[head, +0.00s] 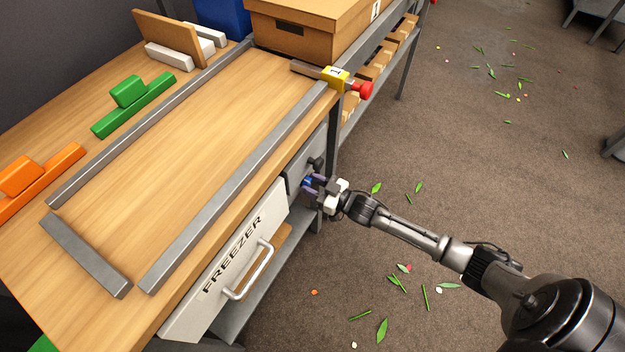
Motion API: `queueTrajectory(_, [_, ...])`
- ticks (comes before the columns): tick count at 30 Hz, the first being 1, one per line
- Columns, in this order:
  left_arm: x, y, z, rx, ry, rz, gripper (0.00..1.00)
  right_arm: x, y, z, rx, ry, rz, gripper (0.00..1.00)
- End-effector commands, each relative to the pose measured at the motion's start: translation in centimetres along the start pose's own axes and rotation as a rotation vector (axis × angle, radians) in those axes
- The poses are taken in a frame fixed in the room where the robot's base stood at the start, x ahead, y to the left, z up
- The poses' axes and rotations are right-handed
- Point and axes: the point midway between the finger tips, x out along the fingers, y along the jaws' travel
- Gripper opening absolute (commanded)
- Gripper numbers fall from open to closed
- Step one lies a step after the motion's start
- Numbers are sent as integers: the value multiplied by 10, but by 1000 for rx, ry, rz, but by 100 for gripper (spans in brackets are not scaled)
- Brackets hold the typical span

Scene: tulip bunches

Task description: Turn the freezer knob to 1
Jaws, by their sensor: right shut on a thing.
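The freezer (213,285) has a white front with the word FREEZER and a metal handle, under the wooden table. A grey panel (294,174) is to the right of the white front. My right gripper (311,187) is at this panel, shut on the knob, which is mostly hidden by the fingers. A small blue part (307,182) shows between the fingers. The knob's setting and any numbers cannot be read. My left gripper is not in view.
The wooden table (190,130) carries metal rails, green and orange blocks and a cardboard box (300,32). The floor at right is open, with scattered leaves.

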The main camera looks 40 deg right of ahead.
Motion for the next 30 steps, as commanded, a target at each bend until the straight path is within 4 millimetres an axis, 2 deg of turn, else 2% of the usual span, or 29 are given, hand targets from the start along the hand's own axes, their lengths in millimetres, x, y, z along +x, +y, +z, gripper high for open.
queueTrajectory(1, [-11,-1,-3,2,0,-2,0,0,0,-6,-44,0,1,14])
queueTrajectory(12, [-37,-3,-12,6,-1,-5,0,0,-1,-4,-392,1,0,14])
queueTrajectory(21, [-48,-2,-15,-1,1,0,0,1,-1,-2,-621,3,0,14])
queueTrajectory(30, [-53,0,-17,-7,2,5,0,1,-1,-2,-756,4,0,14])
